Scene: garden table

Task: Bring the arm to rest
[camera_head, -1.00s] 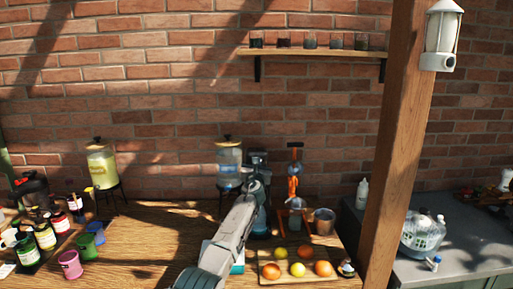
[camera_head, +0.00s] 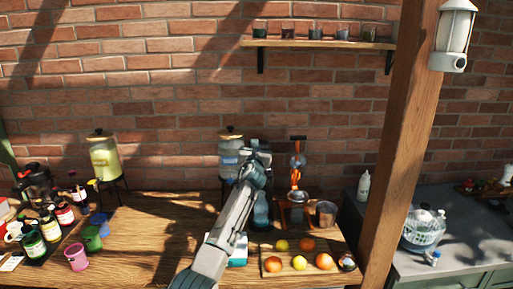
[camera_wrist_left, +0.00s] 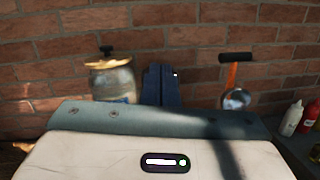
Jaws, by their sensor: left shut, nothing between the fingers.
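My left arm reaches in from the bottom of the head view, over the wooden table (camera_head: 150,215). In the left wrist view my left gripper (camera_wrist_left: 160,85) shows as two dark fingers side by side, shut and empty, against the brick wall. The dispenser (camera_wrist_left: 113,82) is left of the fingers there, and the juicer's orange lever with its black handle (camera_wrist_left: 235,57) is to the right. My right gripper is not in view.
The orange juicer (camera_head: 297,178) stands right of the gripper, with a metal cup (camera_head: 326,213) beside it. A wooden board (camera_head: 302,270) with several fruits lies in front. A yellow dispenser (camera_head: 104,160), bottles and cups stand at left. A wooden post (camera_head: 398,150) rises at right.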

